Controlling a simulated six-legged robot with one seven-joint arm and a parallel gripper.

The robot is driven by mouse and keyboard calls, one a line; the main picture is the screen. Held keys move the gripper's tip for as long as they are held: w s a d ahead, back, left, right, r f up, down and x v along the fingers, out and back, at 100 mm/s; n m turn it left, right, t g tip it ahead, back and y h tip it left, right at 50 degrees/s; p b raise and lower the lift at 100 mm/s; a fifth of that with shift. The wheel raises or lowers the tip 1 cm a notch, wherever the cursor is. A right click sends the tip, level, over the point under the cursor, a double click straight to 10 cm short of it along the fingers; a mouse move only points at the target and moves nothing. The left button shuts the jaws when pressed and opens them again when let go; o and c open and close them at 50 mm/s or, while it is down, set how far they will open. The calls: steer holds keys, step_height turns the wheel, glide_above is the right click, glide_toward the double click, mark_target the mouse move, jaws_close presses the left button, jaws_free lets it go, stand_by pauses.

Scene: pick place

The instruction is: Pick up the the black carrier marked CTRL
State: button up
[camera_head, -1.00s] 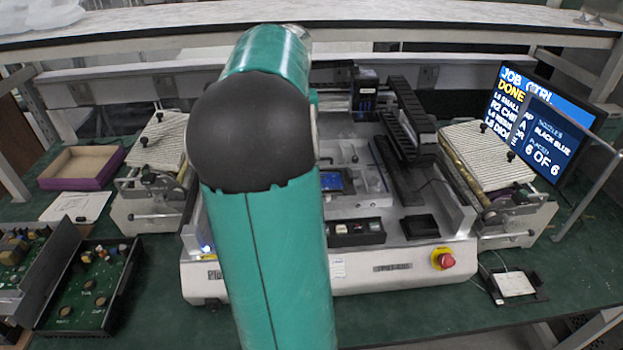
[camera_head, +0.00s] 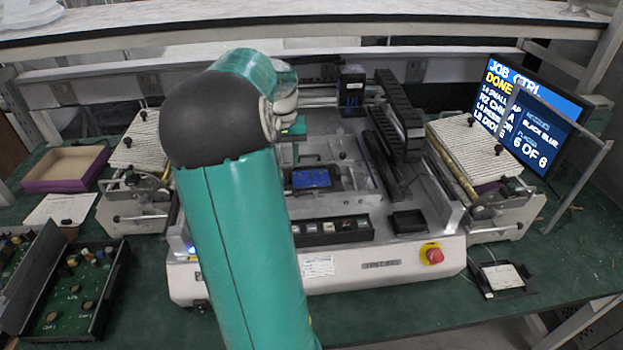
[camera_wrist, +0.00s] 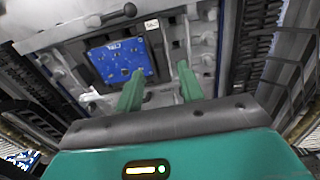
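A blue circuit board (camera_wrist: 120,61) with small white lettering that looks like CTRL sits in a dark carrier (camera_wrist: 157,46) inside the machine, in the wrist view. The board also shows in the head view (camera_head: 311,178), lying flat at the machine's middle. My gripper (camera_wrist: 160,70) is open, its two green fingers apart with nothing between them. In the wrist picture the fingertips are just below and right of the board. I cannot tell how high they are above it. In the head view my arm hides the machine's left part, and the fingertips are not clear.
The white machine (camera_head: 320,280) has a black gantry rail (camera_head: 398,115) right of the board and a red stop knob (camera_head: 432,254) in front. A screen (camera_head: 525,115) reads DONE.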

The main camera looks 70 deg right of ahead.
mark_target(285, 174)
step_height(285, 174, down, 5)
steer(key=shift+w+f, duration=0.1)
jaws_close()
stand_by(0.4)
